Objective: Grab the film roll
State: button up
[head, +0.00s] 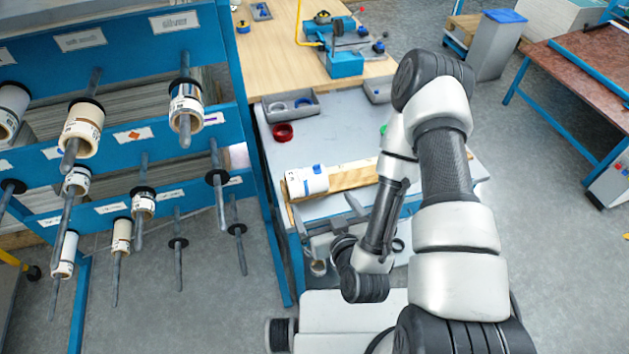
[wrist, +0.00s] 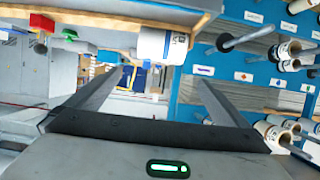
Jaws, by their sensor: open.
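A white film roll (head: 307,181) with blue marks lies on its side at the left end of a wooden cradle (head: 352,175) on the grey bench. In the wrist view the film roll (wrist: 161,46) shows above and beyond the gap between my fingers. My gripper (head: 323,203) is at the bench's near edge, just in front of the roll. In the wrist view my gripper (wrist: 156,80) has its two fingers wide apart with nothing between them. More rolls, such as one on an upper peg (head: 186,103), hang on the rack.
A blue rack (head: 205,65) with long protruding pegs stands to the left. The bench (head: 340,128) also bears a red ring (head: 283,133) and a grey tray (head: 291,107). A blue device (head: 343,63) stands on the wooden top behind. Open floor lies to the right.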

jog(key=b, duration=1.3)
send_near(306, 173)
jog(key=w+f, duration=0.1)
jog(key=f, duration=0.1)
jog(key=w+b, duration=0.1)
jog(key=b, duration=0.2)
jog(key=shift+w+a+f+b, duration=0.15)
jog(key=shift+b, duration=0.25)
jog(key=shift+w+a+f+b, duration=0.1)
jog(key=shift+w+a+b, duration=0.1)
jog(key=shift+w, duration=0.4)
jog(key=shift+w+a+f+b, duration=0.1)
jog(key=shift+w+a+b, duration=0.15)
jog(key=shift+w, duration=0.4)
jog(key=x, duration=0.5)
jog(key=shift+a+r, duration=0.1)
jog(key=shift+r, duration=0.25)
jog(key=c, duration=1)
jog(key=shift+r, duration=0.1)
